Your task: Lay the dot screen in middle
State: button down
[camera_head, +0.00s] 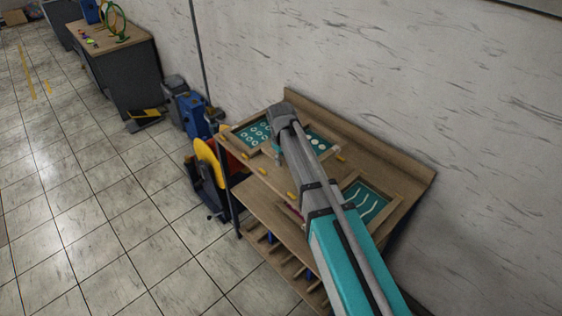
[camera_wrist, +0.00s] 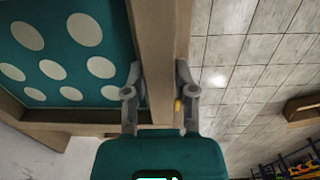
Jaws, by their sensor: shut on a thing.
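The dot screen (camera_wrist: 67,62) is a teal sheet with large solid white dots in a wooden frame. My gripper (camera_wrist: 158,90) has one finger on each side of a frame rail and is shut on it in the wrist view. In the head view the dot screen (camera_head: 319,142) shows partly, at the back of the wooden table (camera_head: 268,181). My arm hides its left part and most of my gripper there. I cannot tell whether the frame touches the table.
A screen with white rings (camera_head: 253,134) lies at the table's left, and one with wavy lines (camera_head: 364,202) at its right. Several yellow pegs (camera_head: 263,171) stand on the tabletop. A raised back board (camera_head: 380,142) runs along the wall side. A yellow-and-dark machine (camera_head: 206,158) stands beside the table.

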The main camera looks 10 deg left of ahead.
aim_at(282, 181)
jog(key=shift+a+f, duration=0.1)
jog(key=shift+f, duration=0.2)
dwell(0.4)
jog(key=shift+f+b, duration=4)
jog(key=shift+b, duration=0.2)
jog(key=shift+f, duration=0.1)
jog(key=shift+c, duration=1.8)
grip_release()
